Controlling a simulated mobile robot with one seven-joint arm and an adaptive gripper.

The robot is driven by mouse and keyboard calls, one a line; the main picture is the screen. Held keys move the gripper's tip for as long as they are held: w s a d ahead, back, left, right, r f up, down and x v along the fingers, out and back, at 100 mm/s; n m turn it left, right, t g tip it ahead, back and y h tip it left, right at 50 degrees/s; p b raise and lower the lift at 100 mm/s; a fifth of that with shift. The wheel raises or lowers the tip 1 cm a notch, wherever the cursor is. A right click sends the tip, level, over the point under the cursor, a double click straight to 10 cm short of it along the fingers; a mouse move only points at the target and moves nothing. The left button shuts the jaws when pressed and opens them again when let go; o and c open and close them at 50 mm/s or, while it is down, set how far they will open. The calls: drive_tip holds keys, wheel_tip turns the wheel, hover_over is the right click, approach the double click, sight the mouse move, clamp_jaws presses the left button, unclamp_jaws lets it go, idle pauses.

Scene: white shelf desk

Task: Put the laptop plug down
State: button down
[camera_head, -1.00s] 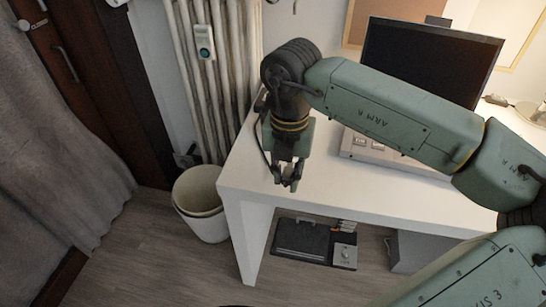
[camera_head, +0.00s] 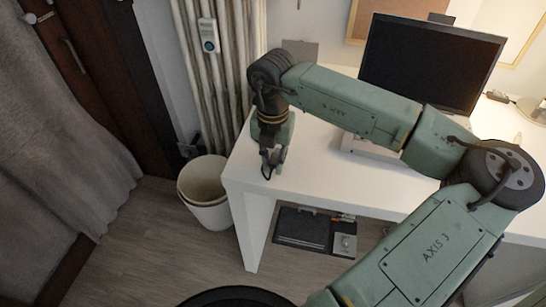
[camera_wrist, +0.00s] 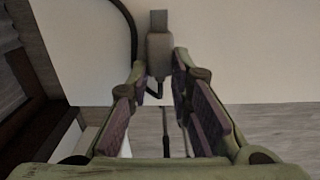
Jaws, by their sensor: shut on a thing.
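My gripper (camera_head: 270,168) points down at the left front corner of the white desk (camera_head: 330,180). In the wrist view my gripper (camera_wrist: 161,62) has its fingers on both sides of a small grey plug (camera_wrist: 158,50), shut on it. The plug's narrower grey end points away from the palm, over the white desk top (camera_wrist: 220,50). A thin dark cord shows below the plug, between the fingers. In the head view the plug is too small to tell from the fingertips. I cannot tell whether it touches the desk.
A black-screened computer (camera_head: 430,65) stands at the back of the desk, partly behind my arm. A white bin (camera_head: 204,190) stands on the floor left of the desk, near the radiator (camera_head: 225,70). A dark device (camera_head: 302,228) lies under the desk.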

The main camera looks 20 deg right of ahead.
sight(272, 163)
drive_tip(key=shift+f, duration=0.15)
drive_tip(key=c, duration=1.5)
unclamp_jaws()
drive_tip(key=shift+o, duration=0.2)
wheel_tip(272, 163, up, 12)
drive_tip(key=b, duration=0.1)
drive_tip(key=shift+r, duration=0.2)
drive_tip(key=shift+a, duration=0.1)
